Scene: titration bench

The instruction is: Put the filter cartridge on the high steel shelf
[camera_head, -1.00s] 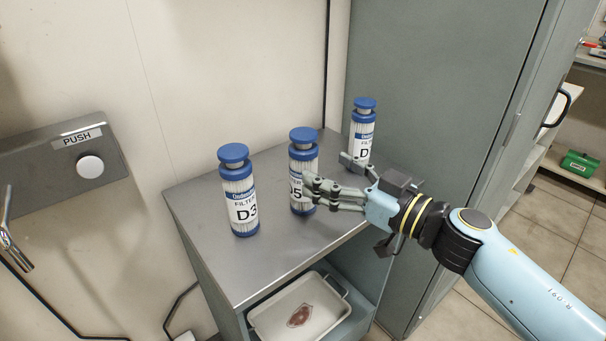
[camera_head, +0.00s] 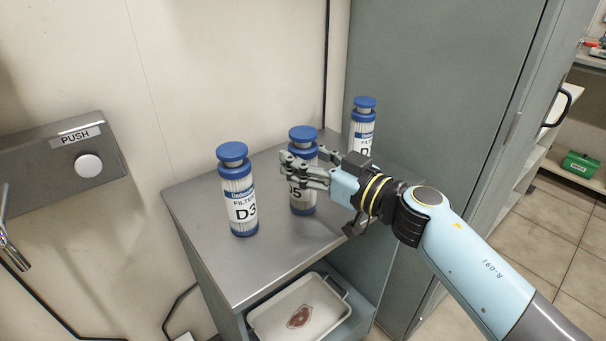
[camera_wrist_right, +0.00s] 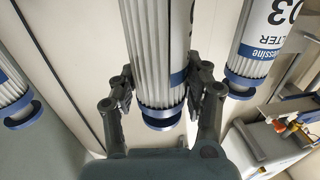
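Three white pleated filter cartridges with blue caps stand upright on a steel-topped cabinet (camera_head: 270,262). Cartridge D3 (camera_head: 238,200) is at the left front, cartridge D5 (camera_head: 302,206) in the middle and a third (camera_head: 364,118) at the back right, its label partly hidden. My right gripper (camera_head: 292,168) is at D5's upper half, its fingers covering part of the label. In the right wrist view, the open fingers (camera_wrist_right: 158,88) lie on both sides of D5 (camera_wrist_right: 155,45), very close to it; firm contact cannot be made out. My left gripper is out of view.
A tray (camera_head: 322,318) with a brownish-red patch sits below the top. A tall grey-green cabinet (camera_head: 440,80) stands close behind and right. A wall panel with a PUSH button (camera_head: 88,166) is at left. D3 stands near D5, limiting room on that side.

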